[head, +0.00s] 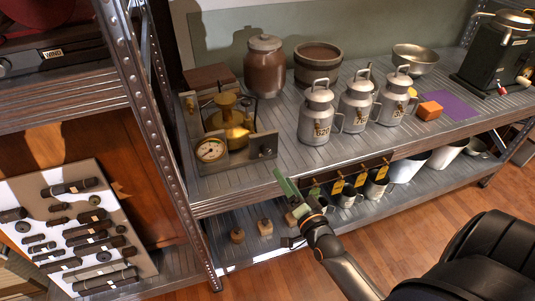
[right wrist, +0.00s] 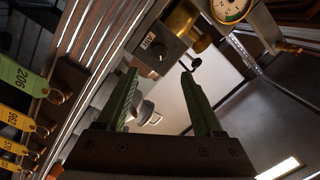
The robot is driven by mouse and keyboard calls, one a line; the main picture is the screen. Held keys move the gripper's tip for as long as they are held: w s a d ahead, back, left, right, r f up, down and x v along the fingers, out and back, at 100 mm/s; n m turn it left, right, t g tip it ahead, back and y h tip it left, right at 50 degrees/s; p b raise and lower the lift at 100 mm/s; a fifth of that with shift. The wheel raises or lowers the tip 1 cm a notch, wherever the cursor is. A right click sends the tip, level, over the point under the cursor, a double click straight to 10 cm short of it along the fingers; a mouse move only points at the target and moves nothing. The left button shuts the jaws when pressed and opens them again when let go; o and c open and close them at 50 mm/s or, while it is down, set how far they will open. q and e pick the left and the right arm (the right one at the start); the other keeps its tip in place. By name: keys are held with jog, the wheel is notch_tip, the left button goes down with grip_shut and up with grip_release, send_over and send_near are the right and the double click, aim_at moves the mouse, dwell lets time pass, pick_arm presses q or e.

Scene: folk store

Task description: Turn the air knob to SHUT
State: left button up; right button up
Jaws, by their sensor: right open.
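The air knob is a small dark knob on a grey metal plate at the right end of the brass gauge device (head: 232,128). The knob shows in the head view (head: 265,152) and, with a small label beside it, in the right wrist view (right wrist: 158,54). Its exact setting is too small to read. My right gripper (head: 284,182) is in front of the shelf edge, below and right of the knob, apart from it. In the right wrist view its green fingers (right wrist: 158,78) are spread and empty, with the knob beyond the fingertips. My left gripper is not in view.
A round gauge (head: 211,150) sits left of the knob. Metal milk cans (head: 317,112) stand right of the device on the shelf. Numbered tags (head: 337,186) hang along the shelf edge close to my right gripper. A metal post (head: 150,150) rises at the left.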

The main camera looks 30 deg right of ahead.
aim_at(268, 153)
jog(key=w, duration=0.3)
jog(key=w+d, duration=0.1)
jog(key=w, duration=0.3)
jog(key=w+b, duration=0.1)
jog(key=w, duration=0.2)
jog(key=shift+w+d, duration=0.35)
jog(key=shift+c, duration=0.3)
grip_shut()
